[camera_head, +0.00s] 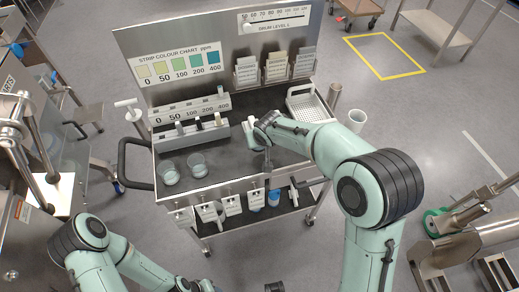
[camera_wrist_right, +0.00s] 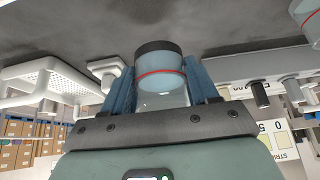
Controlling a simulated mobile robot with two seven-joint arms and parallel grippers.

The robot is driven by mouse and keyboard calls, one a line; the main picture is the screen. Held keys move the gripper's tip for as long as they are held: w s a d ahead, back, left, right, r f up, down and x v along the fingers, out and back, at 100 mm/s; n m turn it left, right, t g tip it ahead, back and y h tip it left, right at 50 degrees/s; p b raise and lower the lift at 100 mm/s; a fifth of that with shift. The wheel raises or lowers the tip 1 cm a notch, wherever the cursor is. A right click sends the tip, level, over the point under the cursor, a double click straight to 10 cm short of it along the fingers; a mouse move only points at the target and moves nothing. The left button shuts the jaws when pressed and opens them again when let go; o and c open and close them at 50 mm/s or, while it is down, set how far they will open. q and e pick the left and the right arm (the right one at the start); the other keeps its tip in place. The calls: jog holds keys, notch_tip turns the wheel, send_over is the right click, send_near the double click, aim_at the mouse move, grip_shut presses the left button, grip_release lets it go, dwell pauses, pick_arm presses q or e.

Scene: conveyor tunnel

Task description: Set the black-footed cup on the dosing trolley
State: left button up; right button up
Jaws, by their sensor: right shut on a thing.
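My right gripper (camera_wrist_right: 160,90) is shut on a clear cup (camera_wrist_right: 160,95) with a black foot (camera_wrist_right: 158,47) and a red line around it. The wrist picture is upside down, so the foot faces the trolley's dark top. I cannot tell whether it touches. Two other clear cups (camera_head: 170,174) (camera_head: 197,165) stand at the trolley's front left. My left arm is at the bottom left; its fingers do not show.
A strip rack (camera_head: 188,110) and a row of holders (camera_head: 190,132) stand left of my right gripper. A white perforated tray (camera_head: 308,104) is at the back right. A colour chart panel (camera_head: 180,70) rises behind. The trolley's front middle is clear.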

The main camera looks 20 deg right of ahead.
aim_at(259, 156)
jog(key=shift+f, duration=2.4)
jog(key=shift+f, duration=0.1)
jog(key=shift+f+b, duration=0.15)
jog(key=shift+b, duration=0.2)
jog(key=o, duration=1.5)
jog(key=shift+r+p, duration=0.3)
jog(key=shift+r, duration=0.15)
jog(key=b+v, duration=0.1)
jog(key=v, duration=1)
jog(key=shift+s+r, duration=0.25)
